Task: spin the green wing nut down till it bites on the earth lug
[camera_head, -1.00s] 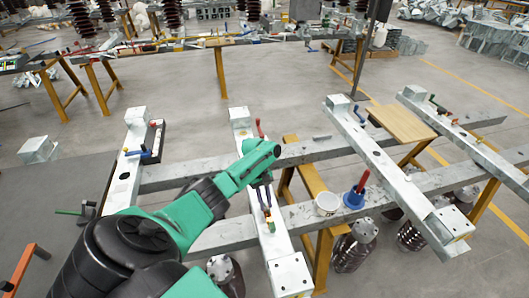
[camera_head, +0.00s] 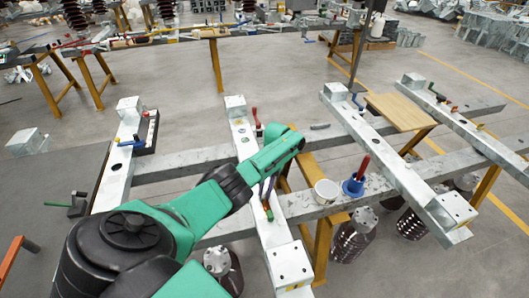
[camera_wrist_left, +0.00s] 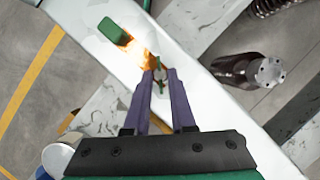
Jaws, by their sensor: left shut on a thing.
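The green wing nut (camera_wrist_left: 158,66) sits on a bolt on the pale steel beam, between the fingertips in the left wrist view. My left gripper (camera_wrist_left: 160,82) has its purple fingers closed around it from both sides. The copper-orange earth lug (camera_wrist_left: 134,46) lies flat on the beam just beyond the fingertips, with a green sleeve (camera_wrist_left: 111,30) at its far end. Whether the nut touches the lug cannot be told. In the head view my left gripper (camera_head: 266,190) points down at the middle beam, and the wing nut is mostly hidden there. My right gripper is out of view.
A white cup (camera_head: 325,191) and a blue holder (camera_head: 352,188) with a red-handled tool stand right of the gripper on the cross rail. A red-handled clamp (camera_head: 255,116) is farther up the middle beam (camera_head: 243,140). A wooden board (camera_head: 401,112) lies at right.

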